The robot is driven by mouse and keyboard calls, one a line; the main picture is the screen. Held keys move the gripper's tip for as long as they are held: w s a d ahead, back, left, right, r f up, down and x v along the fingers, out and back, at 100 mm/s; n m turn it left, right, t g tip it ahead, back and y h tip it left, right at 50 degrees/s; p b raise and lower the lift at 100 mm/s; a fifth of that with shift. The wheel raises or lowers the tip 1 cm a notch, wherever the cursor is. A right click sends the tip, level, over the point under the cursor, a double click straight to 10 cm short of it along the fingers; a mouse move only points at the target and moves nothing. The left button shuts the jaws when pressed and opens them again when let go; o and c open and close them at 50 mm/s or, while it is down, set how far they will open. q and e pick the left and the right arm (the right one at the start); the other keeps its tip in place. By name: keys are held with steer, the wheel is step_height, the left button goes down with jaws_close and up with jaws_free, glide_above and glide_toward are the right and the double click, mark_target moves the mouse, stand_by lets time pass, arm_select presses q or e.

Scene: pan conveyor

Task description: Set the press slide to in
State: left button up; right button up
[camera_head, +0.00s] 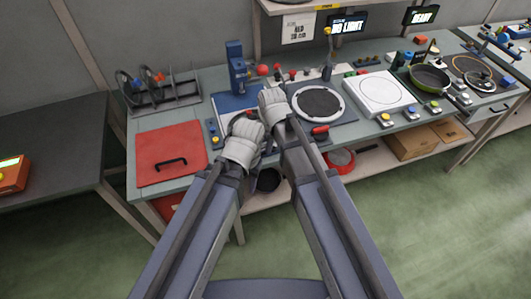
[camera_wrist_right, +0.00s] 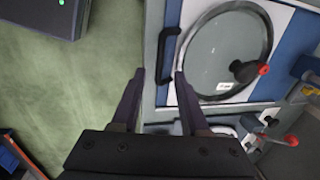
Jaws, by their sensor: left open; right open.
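The blue press (camera_head: 237,65) stands upright at the back of the bench, with a blue plate (camera_head: 228,103) before it. My grippers hide much of the area in front. In the right wrist view, a pale panel bears a round glass lid (camera_wrist_right: 225,50) with a dark knob. A black bar handle (camera_wrist_right: 166,50) runs along the panel's edge. My right gripper (camera_wrist_right: 159,75) is open, its fingertips on either side of the handle's lower end; contact cannot be told. My left gripper (camera_head: 246,138) is open, low at the bench's front edge.
A red panel with a black handle (camera_head: 170,153) lies left, beside a lid rack (camera_head: 160,88). A round dark plate (camera_head: 319,102) and a white hob (camera_head: 379,92) are to the right. A red-rimmed pan (camera_head: 340,162) is below. Green floor is clear in front.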

steer(key=f+b, duration=0.2)
steer(key=f, duration=0.1)
steer(key=f+b, duration=0.1)
steer(key=shift+w+a+f+b, duration=0.15)
steer(key=shift+w+f+b, duration=0.25)
jaws_close()
stand_by(1.1)
